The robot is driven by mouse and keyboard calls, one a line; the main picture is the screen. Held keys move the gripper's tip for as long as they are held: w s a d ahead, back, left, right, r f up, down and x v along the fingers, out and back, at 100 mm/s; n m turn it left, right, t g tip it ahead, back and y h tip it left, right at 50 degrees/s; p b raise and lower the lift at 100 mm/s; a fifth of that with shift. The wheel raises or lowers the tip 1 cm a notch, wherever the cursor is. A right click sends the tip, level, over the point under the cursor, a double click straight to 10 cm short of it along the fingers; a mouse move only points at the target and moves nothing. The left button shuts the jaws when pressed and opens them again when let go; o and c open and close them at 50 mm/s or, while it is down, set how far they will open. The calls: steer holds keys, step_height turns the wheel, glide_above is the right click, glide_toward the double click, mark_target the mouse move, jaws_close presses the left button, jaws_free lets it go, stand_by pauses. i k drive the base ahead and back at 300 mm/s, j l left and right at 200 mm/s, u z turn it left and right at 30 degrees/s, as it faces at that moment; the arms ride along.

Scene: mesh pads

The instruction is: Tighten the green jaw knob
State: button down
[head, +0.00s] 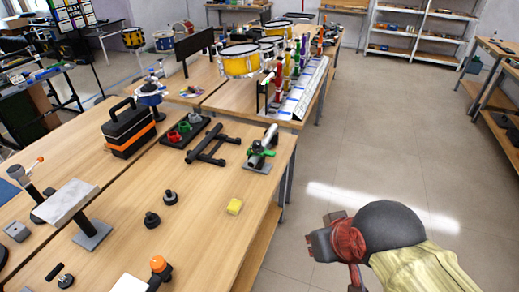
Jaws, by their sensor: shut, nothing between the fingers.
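A small clamp stand with a silver tube and green parts (262,152) sits near the right edge of the wooden workbench (215,215). A green piece shows beside the tube, but it is too small to tell how tight it is. My gripper (312,243) is at the lower right, over the floor beside the bench. It is shut and empty, well apart from the clamp stand. A dark tray (190,143) to the left of the stand holds red and green knob-like pieces.
A black frame (212,148), a black and orange toolbox (128,128), a yellow sponge-like block (235,206) and black knobs (152,219) are on the bench. Drums (240,60) stand farther back. The floor (385,130) right of the bench is clear.

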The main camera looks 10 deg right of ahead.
mark_target(257, 144)
steer(key=i+j+z, duration=0.1)
steer(key=i+z, duration=0.3)
steer(key=i+j+z, duration=0.15)
steer(key=i+z, duration=0.15)
steer(key=z, duration=0.15)
